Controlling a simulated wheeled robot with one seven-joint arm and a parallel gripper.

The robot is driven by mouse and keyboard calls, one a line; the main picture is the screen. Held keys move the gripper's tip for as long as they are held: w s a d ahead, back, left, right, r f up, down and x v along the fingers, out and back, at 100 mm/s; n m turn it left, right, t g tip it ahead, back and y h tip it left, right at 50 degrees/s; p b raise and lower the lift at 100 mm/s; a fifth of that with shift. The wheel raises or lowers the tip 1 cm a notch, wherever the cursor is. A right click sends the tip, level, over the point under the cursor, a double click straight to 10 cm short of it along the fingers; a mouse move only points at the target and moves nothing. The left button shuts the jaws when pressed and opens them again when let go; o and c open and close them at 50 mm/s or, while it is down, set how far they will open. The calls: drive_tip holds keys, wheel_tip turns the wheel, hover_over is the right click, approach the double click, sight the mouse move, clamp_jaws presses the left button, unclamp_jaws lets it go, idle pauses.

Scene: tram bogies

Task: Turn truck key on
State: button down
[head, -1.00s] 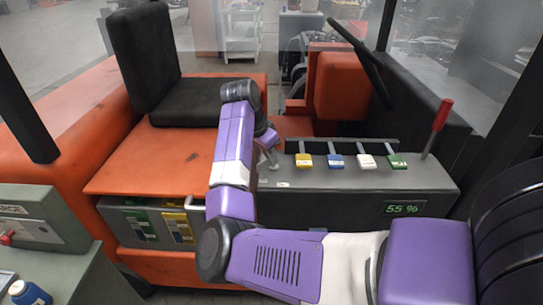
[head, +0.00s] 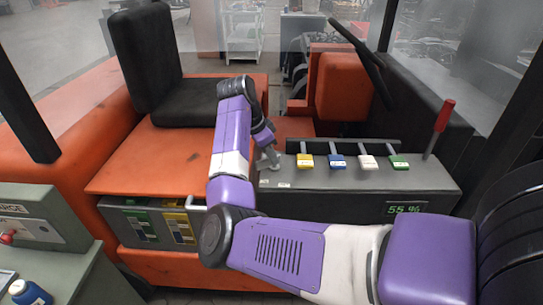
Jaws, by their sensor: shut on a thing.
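The truck's grey control console (head: 340,181) runs across the middle right of the head view. My gripper (head: 269,160) is at the console's left end, pointing down, with its fingers small and low against the top surface. It is shut on the truck key, which is mostly hidden between and behind the fingers, so I cannot tell which way the key is turned. My purple and white arm reaches over the console from the lower right.
A red-handled lever (head: 444,115) rises farther right. A display (head: 405,209) reads 55 %. The black seat (head: 188,102) is behind left.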

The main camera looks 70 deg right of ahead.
sight(263, 160)
drive_tip(key=c, duration=1.5)
unclamp_jaws()
drive_tip(key=shift+b+v, duration=0.55)
drive_tip(key=shift+v, duration=3.4)
